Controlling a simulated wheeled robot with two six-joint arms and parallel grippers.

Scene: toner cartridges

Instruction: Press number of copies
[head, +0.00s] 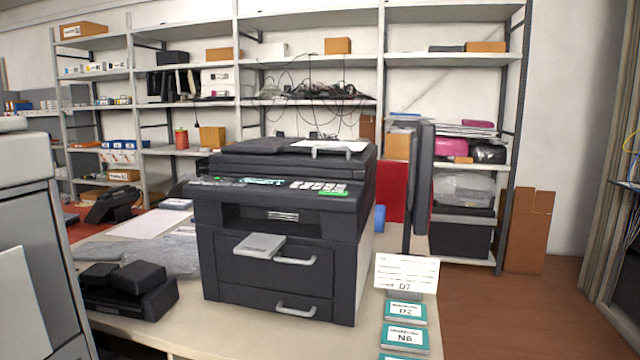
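A dark grey copier (285,225) stands upright on the table in the middle of the head view. Its control panel (270,184) runs along the top front edge, with a small display, a group of pale keys (318,186) and a green key (333,193) at the right. The key labels are too small to read. A light grey tray piece (259,246) sticks out of the front, above two drawer handles. Neither of my grippers is in view.
The table (190,335) also holds a black device (130,290) at left. Teal labelled boxes (405,337) and a white card (406,272) marked D7 lie at right. A dark upright panel (419,180) stands behind. Grey cabinet-like surfaces (30,240) fill the left edge. Shelves line the back wall.

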